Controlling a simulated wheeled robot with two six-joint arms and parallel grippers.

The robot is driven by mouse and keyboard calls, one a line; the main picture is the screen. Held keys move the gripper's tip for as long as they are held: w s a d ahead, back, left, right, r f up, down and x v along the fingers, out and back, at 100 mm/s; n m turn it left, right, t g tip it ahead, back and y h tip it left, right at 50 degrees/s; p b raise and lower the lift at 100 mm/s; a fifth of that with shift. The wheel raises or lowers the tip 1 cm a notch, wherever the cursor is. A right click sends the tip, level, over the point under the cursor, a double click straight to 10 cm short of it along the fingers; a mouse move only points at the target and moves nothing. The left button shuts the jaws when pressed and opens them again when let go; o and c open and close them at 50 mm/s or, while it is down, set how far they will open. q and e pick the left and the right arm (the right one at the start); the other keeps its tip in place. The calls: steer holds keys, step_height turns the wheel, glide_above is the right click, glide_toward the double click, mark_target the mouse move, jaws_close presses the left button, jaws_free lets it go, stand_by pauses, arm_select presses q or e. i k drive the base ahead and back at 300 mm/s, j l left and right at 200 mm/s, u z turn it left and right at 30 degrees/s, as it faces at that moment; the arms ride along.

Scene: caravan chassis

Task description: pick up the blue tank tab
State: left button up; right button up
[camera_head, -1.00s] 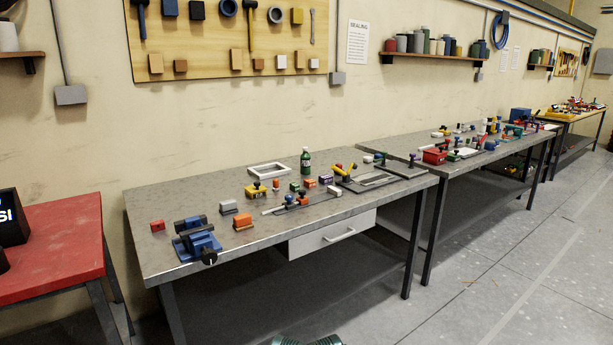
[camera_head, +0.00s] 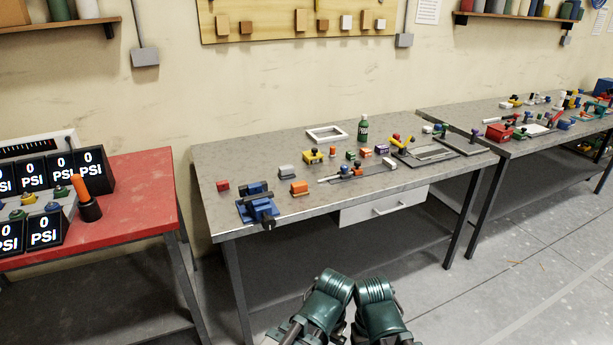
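I cannot single out the blue tank tab at this distance. Small blue items on the middle grey bench (camera_head: 215,158) include a blue piece (camera_head: 345,170) on a grey strip among small coloured parts. A larger blue vise-like block (camera_head: 258,208) sits at the bench's front left corner. More blue pieces, such as one blue item (camera_head: 565,124), lie on the farther bench at right. Green parts of my own arms show at the bottom centre, below the bench. Neither gripper's fingers can be seen.
A red table (camera_head: 130,190) with PSI displays (camera_head: 92,168) stands at left. The grey bench holds a green bottle (camera_head: 363,128), a white frame (camera_head: 326,133) and an orange block (camera_head: 299,188). A drawer (camera_head: 385,206) hangs under its front.

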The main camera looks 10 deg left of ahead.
mark_target(253, 189)
steer(key=i+j, duration=0.1)
steer(key=j, duration=0.25)
steer(key=i+j, duration=0.15)
steer(key=j, duration=0.2)
steer(key=i+j, duration=0.1)
steer(key=j, duration=0.2)
steer(key=i+j, duration=0.15)
steer(key=j, duration=0.2)
